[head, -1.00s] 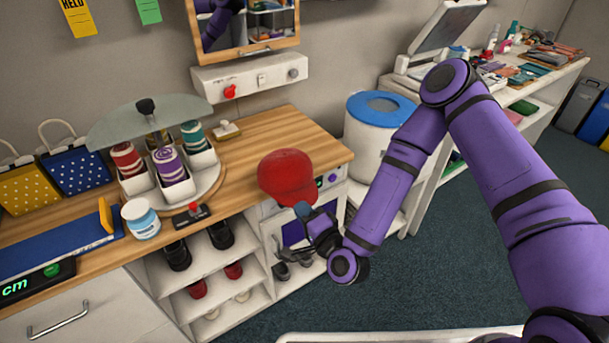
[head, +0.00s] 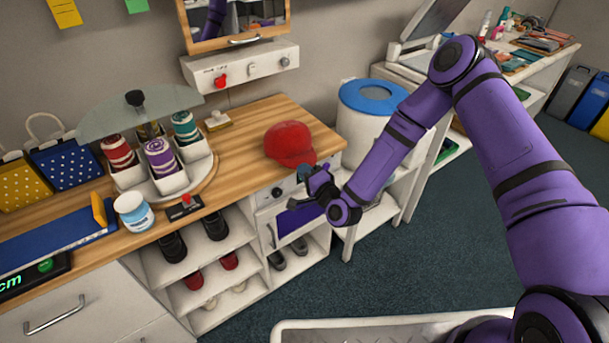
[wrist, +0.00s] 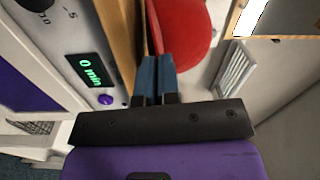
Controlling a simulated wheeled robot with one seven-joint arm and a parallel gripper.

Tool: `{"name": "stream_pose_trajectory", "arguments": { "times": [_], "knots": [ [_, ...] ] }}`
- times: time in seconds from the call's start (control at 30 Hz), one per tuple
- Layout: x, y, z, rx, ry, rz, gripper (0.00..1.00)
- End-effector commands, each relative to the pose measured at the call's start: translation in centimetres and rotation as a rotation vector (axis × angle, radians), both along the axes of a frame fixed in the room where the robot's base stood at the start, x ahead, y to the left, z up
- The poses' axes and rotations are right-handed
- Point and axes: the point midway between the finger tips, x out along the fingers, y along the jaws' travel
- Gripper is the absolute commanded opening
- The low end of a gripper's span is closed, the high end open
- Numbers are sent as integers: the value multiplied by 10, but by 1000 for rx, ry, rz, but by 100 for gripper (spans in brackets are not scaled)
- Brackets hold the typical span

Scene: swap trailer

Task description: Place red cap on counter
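The red cap (head: 290,143) is at the right end of the wooden counter (head: 245,140), crown up, its brim side toward the front edge. It seems to rest on the wood or be just above it; I cannot tell which. My gripper (head: 306,172) is at the brim, by the counter's front right corner. In the wrist view, the blue fingers (wrist: 157,75) are close together, and the thin edge of the red cap (wrist: 185,35) runs down between their tips. The gripper appears shut on the brim.
A wall panel with a red knob (head: 240,70) hangs above. A blue-lidded bin (head: 373,97) stands to the right. The wood left of the cap is clear.

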Motion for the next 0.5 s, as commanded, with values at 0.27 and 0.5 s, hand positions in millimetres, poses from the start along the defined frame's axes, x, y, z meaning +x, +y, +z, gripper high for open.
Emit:
{"name": "stream_pose_trajectory", "arguments": {
  "times": [0.27,0.5],
  "knots": [
    [1,0,-15,2,-3,0,0],
    [0,0,-18,2,-3,-1,0]
  ]
}}
